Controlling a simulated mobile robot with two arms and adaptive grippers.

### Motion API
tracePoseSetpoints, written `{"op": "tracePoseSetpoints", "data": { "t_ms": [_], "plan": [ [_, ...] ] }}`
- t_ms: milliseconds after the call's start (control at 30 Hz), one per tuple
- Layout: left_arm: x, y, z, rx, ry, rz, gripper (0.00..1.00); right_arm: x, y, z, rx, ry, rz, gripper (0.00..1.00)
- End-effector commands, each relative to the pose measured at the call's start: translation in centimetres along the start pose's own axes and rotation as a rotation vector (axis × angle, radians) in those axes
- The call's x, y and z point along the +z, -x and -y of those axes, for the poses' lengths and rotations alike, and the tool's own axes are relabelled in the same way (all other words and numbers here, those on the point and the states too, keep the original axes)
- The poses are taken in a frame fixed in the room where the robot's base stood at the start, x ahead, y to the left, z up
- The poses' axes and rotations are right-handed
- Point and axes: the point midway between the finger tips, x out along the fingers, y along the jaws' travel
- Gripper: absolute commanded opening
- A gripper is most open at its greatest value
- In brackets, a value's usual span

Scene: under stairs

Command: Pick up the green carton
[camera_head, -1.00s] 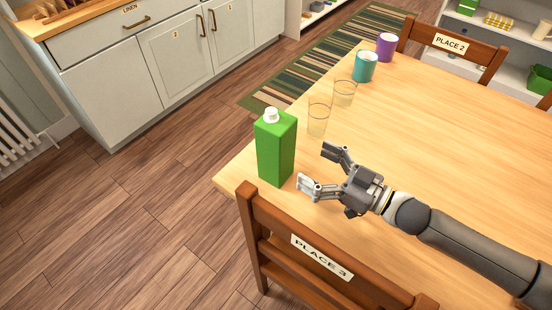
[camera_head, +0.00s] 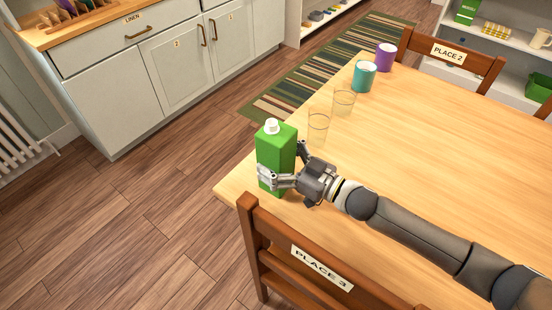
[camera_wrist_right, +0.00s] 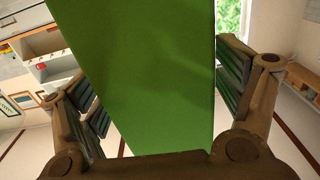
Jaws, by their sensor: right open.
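The green carton (camera_head: 275,150), with a white cap, stands upright near the left corner of the wooden table. My right gripper (camera_head: 279,165) is at the carton, with one finger across its front and the other at its far right side. In the right wrist view the carton (camera_wrist_right: 160,75) fills the middle between the two open fingers (camera_wrist_right: 163,95). There is a visible gap on the right side there. The carton hides part of the far finger. My left gripper is not in view.
Two clear glasses, one nearer (camera_head: 318,128) and one farther (camera_head: 344,103), stand just beyond the carton. A teal cup (camera_head: 364,77) and a purple cup (camera_head: 385,57) are farther back. The PLACE 3 chair (camera_head: 320,264) is at the near edge. The table's right side (camera_head: 450,150) is clear.

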Motion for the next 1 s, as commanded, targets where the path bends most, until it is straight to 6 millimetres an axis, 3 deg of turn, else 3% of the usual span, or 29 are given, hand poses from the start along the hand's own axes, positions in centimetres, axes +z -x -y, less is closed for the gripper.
{"op": "tracePoseSetpoints", "data": {
  "t_ms": [233, 867, 1000],
  "plan": [
    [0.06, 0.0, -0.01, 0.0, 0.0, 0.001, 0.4, 0.02, -0.17, -0.01, 0.0, 0.001, 0.001, 0.88],
    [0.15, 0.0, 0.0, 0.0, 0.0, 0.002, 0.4, 0.03, -0.12, -0.01, 0.0, 0.0, 0.001, 0.07],
    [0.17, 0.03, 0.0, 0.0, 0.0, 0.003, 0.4, -0.37, -0.21, 0.0, -0.002, 0.002, -0.007, 0.05]
  ]
}}
